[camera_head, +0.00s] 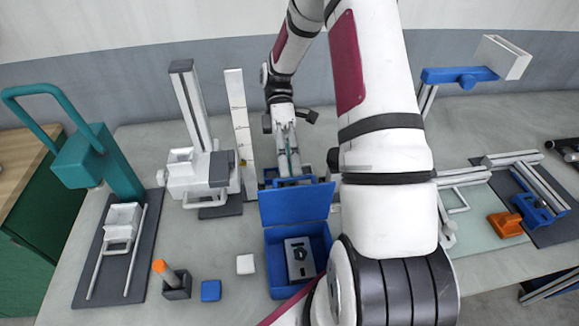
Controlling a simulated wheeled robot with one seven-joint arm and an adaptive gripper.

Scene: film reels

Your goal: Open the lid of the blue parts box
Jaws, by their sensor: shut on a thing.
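The blue parts box (272,270) stands on the table, near the middle front. Its lid (297,205) is raised and stands roughly upright at the back of the box, so the inside shows. A grey block with dark holes (300,259) lies in the box. My gripper (290,178) is behind the lid at its top edge, shut on the lid. The lid hides part of the fingertips, so the exact contact is unclear. My arm covers the area just right of the box.
A white cube (245,264), a blue cube (211,290) and a dark holder with an orange-tipped rod (172,277) stand left of the box. A teal press (97,160) and a white stand (200,170) are farther left. Rails with an orange block (505,224) lie right.

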